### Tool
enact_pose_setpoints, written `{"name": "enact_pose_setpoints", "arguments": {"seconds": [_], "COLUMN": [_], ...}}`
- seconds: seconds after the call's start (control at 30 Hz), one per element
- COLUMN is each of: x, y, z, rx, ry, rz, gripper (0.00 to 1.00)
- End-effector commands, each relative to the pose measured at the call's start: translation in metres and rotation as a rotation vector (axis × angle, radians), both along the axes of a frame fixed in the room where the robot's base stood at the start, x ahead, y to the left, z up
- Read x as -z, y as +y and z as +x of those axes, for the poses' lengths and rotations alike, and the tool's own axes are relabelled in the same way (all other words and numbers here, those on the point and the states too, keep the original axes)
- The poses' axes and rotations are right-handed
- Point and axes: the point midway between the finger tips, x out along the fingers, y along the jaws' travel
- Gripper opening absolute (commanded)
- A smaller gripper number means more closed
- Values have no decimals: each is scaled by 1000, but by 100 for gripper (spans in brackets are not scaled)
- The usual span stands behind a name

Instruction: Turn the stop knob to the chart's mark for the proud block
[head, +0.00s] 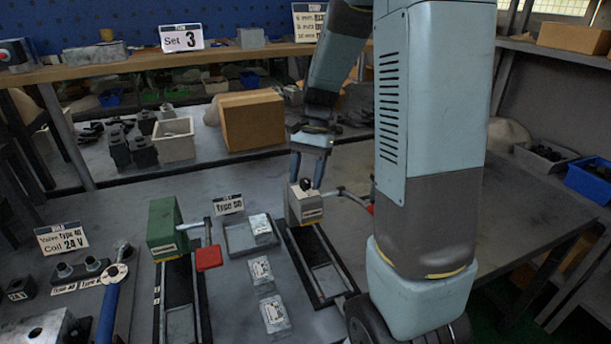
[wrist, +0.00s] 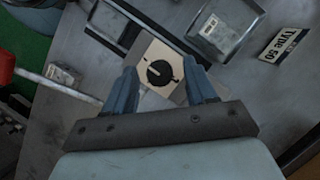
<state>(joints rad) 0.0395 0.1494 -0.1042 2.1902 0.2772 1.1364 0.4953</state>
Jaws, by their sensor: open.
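The stop knob (head: 305,184) is a black round knob on top of a beige block (head: 305,206) on a dark rail. In the wrist view the knob (wrist: 160,73) shows a pale pointer line and small marks on the plate around it. My gripper (head: 311,165) is open just above this block. In the wrist view its two blue fingers (wrist: 161,92) stand either side of the knob, apart from it. A small chart (head: 308,22) with several lines stands on the back shelf, partly behind my arm; its text is too small to read surely. A green block (head: 163,229) sits on another rail.
A "Set 3" sign (head: 181,38) stands on the shelf. A "Type 50" sign (head: 228,204) stands behind a grey tray (head: 237,240). A red-ended lever (head: 209,257) is beside the green block. A "Valve Type 40, Coil 24 V" sign (head: 62,240) is at left. A cardboard box (head: 252,120) lies behind.

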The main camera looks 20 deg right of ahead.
Motion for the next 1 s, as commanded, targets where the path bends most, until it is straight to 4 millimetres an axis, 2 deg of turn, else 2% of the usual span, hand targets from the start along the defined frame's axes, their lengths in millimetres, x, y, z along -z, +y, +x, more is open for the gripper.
{"name": "enact_pose_setpoints", "arguments": {"seconds": [0.23, 0.7, 1.0], "x": [-23, -104, -125], "y": [-7, -31, -38], "z": [8, 31, 37], "rx": [2, 1, 0], "ry": [-4, -3, 0], "rz": [0, 0, 0], "gripper": [56, 56, 56]}}
